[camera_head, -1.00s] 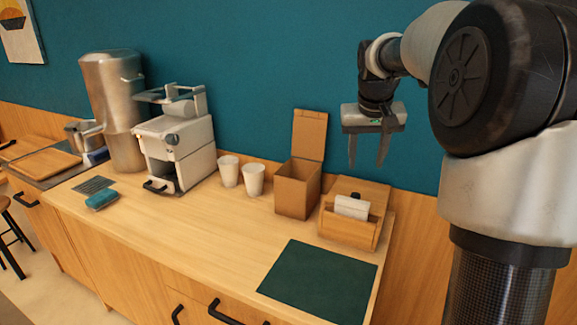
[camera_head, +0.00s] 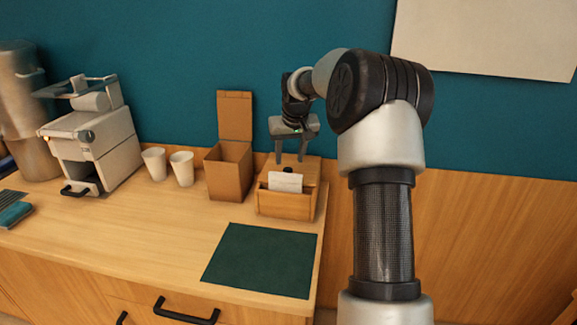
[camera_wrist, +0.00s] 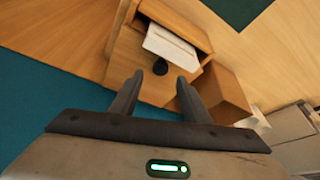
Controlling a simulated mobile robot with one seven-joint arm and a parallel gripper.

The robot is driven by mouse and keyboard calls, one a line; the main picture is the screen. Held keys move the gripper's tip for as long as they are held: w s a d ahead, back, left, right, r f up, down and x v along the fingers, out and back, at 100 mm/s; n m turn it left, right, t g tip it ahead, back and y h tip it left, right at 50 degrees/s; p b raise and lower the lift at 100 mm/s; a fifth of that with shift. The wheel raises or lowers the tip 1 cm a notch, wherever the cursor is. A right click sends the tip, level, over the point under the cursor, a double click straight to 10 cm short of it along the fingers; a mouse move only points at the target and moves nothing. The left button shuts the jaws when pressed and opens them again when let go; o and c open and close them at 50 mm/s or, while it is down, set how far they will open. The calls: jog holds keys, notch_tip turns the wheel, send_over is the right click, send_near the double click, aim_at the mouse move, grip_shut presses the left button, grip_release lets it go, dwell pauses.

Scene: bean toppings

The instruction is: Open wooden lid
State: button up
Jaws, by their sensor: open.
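The wooden lid (camera_wrist: 136,59) is the top of a small wooden box (camera_head: 287,206) at the back right of the counter. In the wrist view the lid lies flat and carries a dark round knob (camera_wrist: 160,67). A white stack, like napkins or paper (camera_head: 286,182), shows in the box's front opening. My gripper (camera_head: 291,160) is open and empty, pointing down just above the lid. In the wrist view its two fingertips (camera_wrist: 160,78) are on either side of the knob's near side. I cannot tell whether they touch anything.
An open cardboard box (camera_head: 230,170) with a raised flap stands close left of the wooden box. Two white cups (camera_head: 181,169) and a white machine (camera_head: 93,150) are further left. A dark green mat (camera_head: 262,260) lies in front. The teal wall is close behind.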

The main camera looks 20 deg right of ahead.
aim_at(288, 168)
jog(key=shift+x, duration=2.25)
jog(key=shift+c, duration=0.3)
grip_shut()
